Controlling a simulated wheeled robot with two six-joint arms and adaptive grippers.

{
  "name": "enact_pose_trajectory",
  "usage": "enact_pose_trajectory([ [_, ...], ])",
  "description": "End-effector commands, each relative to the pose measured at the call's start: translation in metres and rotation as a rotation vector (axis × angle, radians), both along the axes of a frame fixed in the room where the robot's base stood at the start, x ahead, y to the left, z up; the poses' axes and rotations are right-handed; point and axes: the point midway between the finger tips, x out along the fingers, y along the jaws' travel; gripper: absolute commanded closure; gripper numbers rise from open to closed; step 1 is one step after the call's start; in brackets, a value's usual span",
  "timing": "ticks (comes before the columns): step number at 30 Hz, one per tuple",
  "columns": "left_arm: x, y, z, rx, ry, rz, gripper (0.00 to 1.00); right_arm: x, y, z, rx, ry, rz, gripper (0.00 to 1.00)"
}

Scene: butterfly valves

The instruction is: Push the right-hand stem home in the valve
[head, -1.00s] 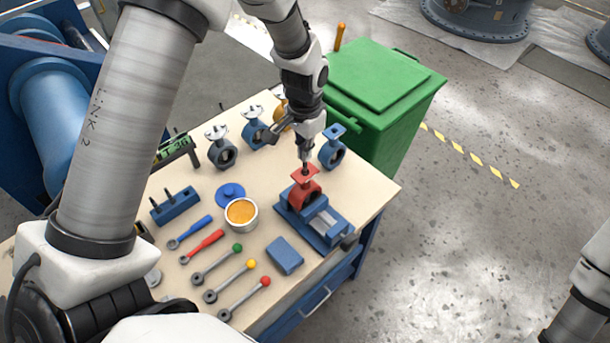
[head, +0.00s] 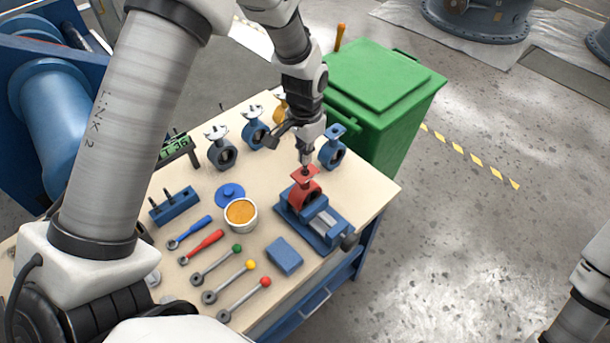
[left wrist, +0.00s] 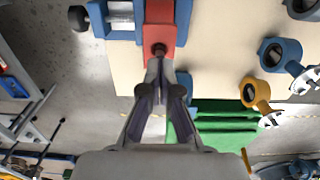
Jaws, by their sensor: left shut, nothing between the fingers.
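The red valve (head: 304,191) is clamped in the blue vise (head: 322,226) near the right end of the bench. In the left wrist view its red top flange (left wrist: 160,20) has a dark round stem end (left wrist: 158,49) in it. My left gripper (head: 305,170) points down over this valve with its fingers shut and empty. In the left wrist view its fingertips (left wrist: 158,64) are at the stem end. I cannot tell whether they touch it, and how deep the stem sits is hidden. My right gripper is out of view.
Several other valves, including a blue one (head: 332,150) close by, stand along the bench's far side. An orange-filled tin (head: 241,213), a blue block (head: 284,256) and several coloured-handle tools lie left of the vise. A green bin (head: 385,100) stands behind.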

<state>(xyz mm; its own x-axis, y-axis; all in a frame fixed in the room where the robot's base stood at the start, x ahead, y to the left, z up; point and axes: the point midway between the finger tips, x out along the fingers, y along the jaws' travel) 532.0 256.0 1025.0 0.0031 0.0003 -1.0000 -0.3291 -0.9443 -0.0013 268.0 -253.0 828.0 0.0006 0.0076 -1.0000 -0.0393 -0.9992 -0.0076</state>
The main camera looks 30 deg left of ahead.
Motion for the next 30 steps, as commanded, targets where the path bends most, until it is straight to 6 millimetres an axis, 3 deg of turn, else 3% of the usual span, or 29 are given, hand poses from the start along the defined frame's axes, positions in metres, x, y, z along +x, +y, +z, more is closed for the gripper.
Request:
enact_pose_trajectory([
  [30, -0.0015, 0.0000, -0.0104, -0.001, 0.004, 0.000, 1.00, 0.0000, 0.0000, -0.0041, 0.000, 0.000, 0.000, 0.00],
])
